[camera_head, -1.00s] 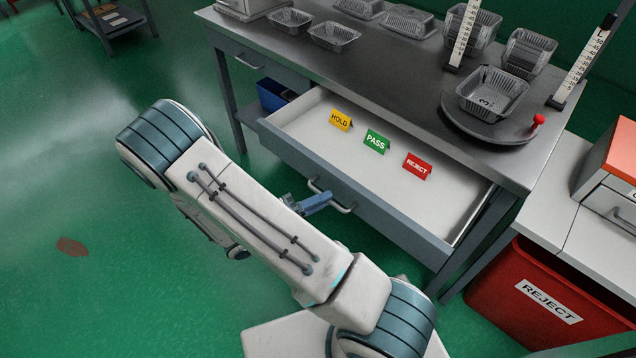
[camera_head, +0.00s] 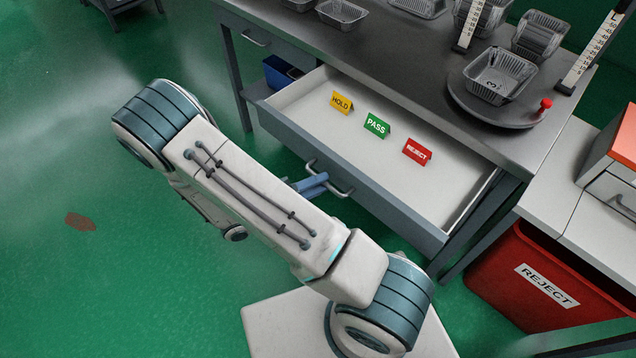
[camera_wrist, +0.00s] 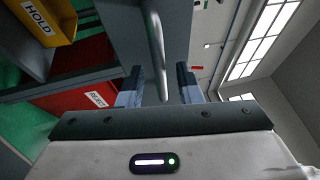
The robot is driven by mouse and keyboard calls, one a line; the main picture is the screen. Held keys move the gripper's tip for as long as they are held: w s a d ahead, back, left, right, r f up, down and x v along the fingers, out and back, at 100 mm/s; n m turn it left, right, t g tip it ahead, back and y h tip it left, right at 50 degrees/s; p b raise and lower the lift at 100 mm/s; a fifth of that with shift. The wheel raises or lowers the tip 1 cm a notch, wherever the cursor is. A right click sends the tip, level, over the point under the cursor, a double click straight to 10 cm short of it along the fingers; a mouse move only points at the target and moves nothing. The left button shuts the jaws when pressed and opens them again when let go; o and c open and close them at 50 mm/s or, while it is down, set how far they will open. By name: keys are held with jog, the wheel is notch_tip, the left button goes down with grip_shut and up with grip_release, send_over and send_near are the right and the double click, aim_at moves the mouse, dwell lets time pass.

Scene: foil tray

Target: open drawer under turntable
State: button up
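The drawer (camera_head: 390,212) under the turntable (camera_head: 465,108) stands pulled well out of the bench. Its front handle (camera_head: 341,191) also shows as a grey bar in the wrist view (camera_wrist: 157,45). My gripper (camera_head: 318,183) is at this handle, partly hidden by my arm in the head view. In the wrist view my gripper (camera_wrist: 160,88) has its two fingers apart, one on each side of the bar, with visible gaps.
A foil tray (camera_head: 498,75) sits on the turntable beside a red knob (camera_head: 545,104). More foil trays (camera_head: 341,13) are on the bench. A red REJECT bin (camera_head: 510,285) stands right of the drawer.

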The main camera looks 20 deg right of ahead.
jog(key=shift+a, duration=0.1)
jog(key=a+f, duration=0.2)
jog(key=a, duration=1.1)
jog(key=shift+s+a+f, duration=0.2)
jog(key=shift+s, duration=0.1)
jog(key=shift+r, duration=0.1)
jog(key=s+d+r+m+y+p, duration=0.2)
jog(key=r+m+y, duration=0.4)
jog(key=r+m, duration=0.4)
jog(key=s+d+r+m+t+y+p, duration=0.1)
jog(key=d+r+m+y+p, duration=0.4)
jog(key=r+m, duration=0.5)
jog(key=s+d+r+m+y+p, duration=0.3)
jog(key=r+m+y, duration=0.6)
jog(key=m, duration=0.6)
notch_tip(320, 180, up, 2)
jog(key=shift+s+d+m+t, duration=0.4)
jog(key=shift+s+d, duration=0.1)
jog(key=shift+d, duration=0.6)
jog(key=shift+d, duration=0.1)
